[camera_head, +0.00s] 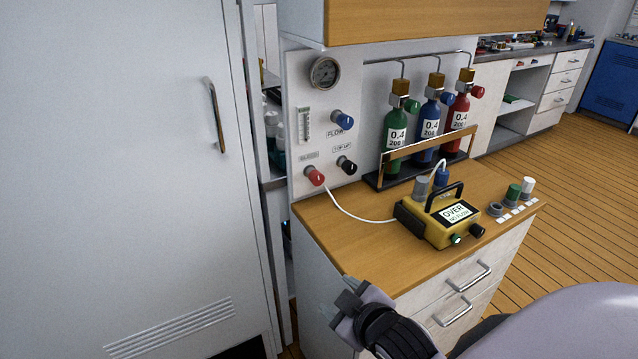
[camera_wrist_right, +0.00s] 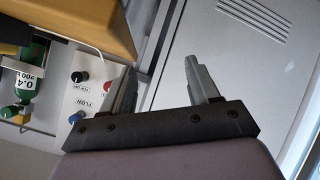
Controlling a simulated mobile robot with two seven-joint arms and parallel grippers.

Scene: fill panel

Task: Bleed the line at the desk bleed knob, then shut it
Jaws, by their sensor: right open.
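The wall panel (camera_head: 300,110) has a red knob (camera_head: 314,176) at its lower left, with a label too small to read surely. A white hose runs from beside it to a yellow meter (camera_head: 425,222) on the desk. The meter's screen reads "OVER" above a smaller line, and a black knob (camera_head: 478,230) sits on its front. I cannot tell for sure which knob is the bleed knob. My right gripper (camera_head: 343,300) is open and empty, in front of the desk's near edge. In the wrist view its jaws (camera_wrist_right: 160,68) are apart; the red knob (camera_wrist_right: 107,88) shows beside one finger.
The panel also has a blue FLOW knob (camera_head: 343,120), a black knob (camera_head: 347,166) and a gauge (camera_head: 325,73). Green, blue and red bottles (camera_head: 431,122) stand behind a rail. Small capped pots (camera_head: 513,194) line the desk's right edge. A white cabinet (camera_head: 120,180) stands left.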

